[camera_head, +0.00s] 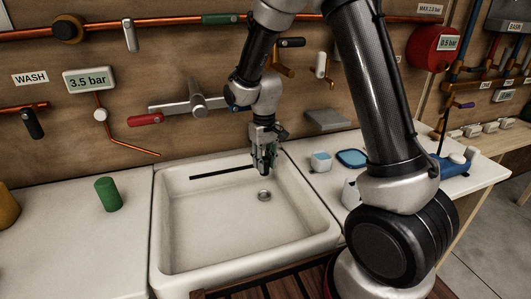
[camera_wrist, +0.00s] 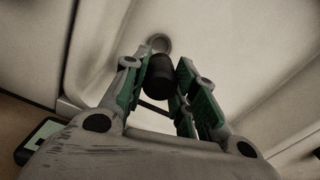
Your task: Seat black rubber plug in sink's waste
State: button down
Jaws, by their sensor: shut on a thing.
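The sink (camera_head: 215,240) is a white basin set in the counter. Its waste (camera_head: 264,195) is a round metal-rimmed drain near the back right of the basin floor. It also shows in the wrist view (camera_wrist: 159,44), partly hidden behind the plug. My gripper (camera_head: 264,168) points down over the back right of the basin, above the waste. In the wrist view my gripper (camera_wrist: 165,80) is shut on the black rubber plug (camera_wrist: 160,76), a dark cylinder between the green finger pads. The plug appears apart from the waste; the exact gap cannot be told.
A tap (camera_head: 198,104) juts from the wall behind the sink. A green cylinder (camera_head: 108,194) stands on the left counter. The basin floor is otherwise clear.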

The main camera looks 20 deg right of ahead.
jog(key=shift+f, duration=0.1)
dwell(0.3)
send_over(264, 197)
jog(key=shift+f, duration=2.4)
jog(key=shift+f, duration=1.7)
jog(key=shift+f, duration=1)
jog(key=c, duration=1.1)
grip_release()
jog(key=shift+o, duration=0.2)
